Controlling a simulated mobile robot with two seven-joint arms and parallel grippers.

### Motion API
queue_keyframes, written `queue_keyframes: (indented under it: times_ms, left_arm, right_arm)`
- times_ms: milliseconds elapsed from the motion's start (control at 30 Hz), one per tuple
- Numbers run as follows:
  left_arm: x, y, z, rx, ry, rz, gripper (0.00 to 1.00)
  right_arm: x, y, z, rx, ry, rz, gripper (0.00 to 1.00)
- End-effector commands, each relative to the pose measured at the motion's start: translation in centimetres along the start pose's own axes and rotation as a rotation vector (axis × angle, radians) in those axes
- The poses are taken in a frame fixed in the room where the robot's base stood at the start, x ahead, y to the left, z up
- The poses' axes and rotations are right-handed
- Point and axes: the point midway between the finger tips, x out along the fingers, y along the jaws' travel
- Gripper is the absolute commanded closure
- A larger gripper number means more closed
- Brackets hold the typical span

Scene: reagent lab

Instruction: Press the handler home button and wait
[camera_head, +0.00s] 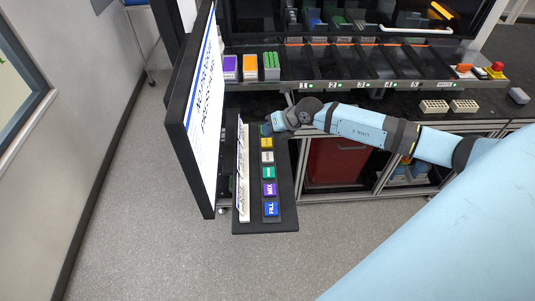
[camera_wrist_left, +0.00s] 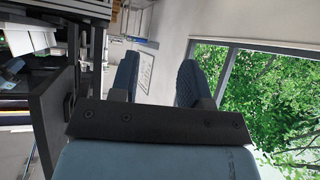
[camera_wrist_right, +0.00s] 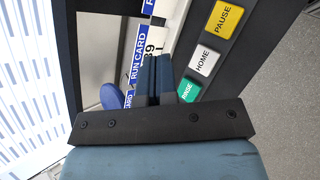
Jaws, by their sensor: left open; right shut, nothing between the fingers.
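The white HOME button (camera_head: 267,157) sits in the button column on the black panel (camera_head: 265,227), between yellow PAUSE (camera_head: 266,143) and green RINSE (camera_head: 268,173). In the right wrist view the HOME button (camera_wrist_right: 203,61) is right of my right gripper (camera_wrist_right: 156,60), whose fingers are shut and empty over the run card strip (camera_wrist_right: 140,55). In the head view my right gripper (camera_head: 268,128) is at the panel's far end, partly covering the top button. I cannot tell whether it touches anything. My left gripper (camera_wrist_left: 157,72) is open and empty, facing a wall and window.
A tall screen (camera_head: 190,110) stands left of the panel. Purple MIX (camera_head: 269,189) and blue FILL (camera_head: 270,209) buttons lie nearer. Behind are colored racks (camera_head: 250,66) and a numbered bench deck with a red stop button (camera_head: 497,66). The floor in front is clear.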

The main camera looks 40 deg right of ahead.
Motion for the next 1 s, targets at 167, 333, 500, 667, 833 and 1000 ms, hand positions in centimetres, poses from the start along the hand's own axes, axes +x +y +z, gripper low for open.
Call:
queue_keyframes:
  times_ms: [167, 333, 500, 667, 833, 1000]
  left_arm:
    - [0.0, -0.1, 0.0, 0.0, 0.0, -0.001, 0.57]
    - [1.0, -0.1, 1.2, 0.018, 0.008, 0.002, 0.57]
    - [1.8, -0.3, 2.7, 0.042, 0.013, 0.015, 0.57]
    - [2.2, -0.1, 3.3, 0.043, 0.006, 0.02, 0.57]
    - [2.4, 0.1, 3.2, 0.041, 0.008, 0.024, 0.57]
    - [2.5, 0.2, 2.9, 0.039, 0.012, 0.025, 0.57]
  right_arm:
    - [1.0, -0.7, -0.7, 0.002, 0.001, 0.0, 1.0]
    - [2.9, -2.1, -2.1, 0.001, 0.0, 0.0, 1.0]
    - [4.7, -3.4, -3.4, 0.001, 0.0, 0.0, 1.0]
    - [5.6, -4.1, -4.1, 0.001, 0.0, 0.0, 1.0]
    - [5.9, -4.3, -4.3, 0.001, 0.0, 0.0, 1.0]
    - [5.9, -4.3, -4.3, 0.001, 0.0, 0.0, 1.0]
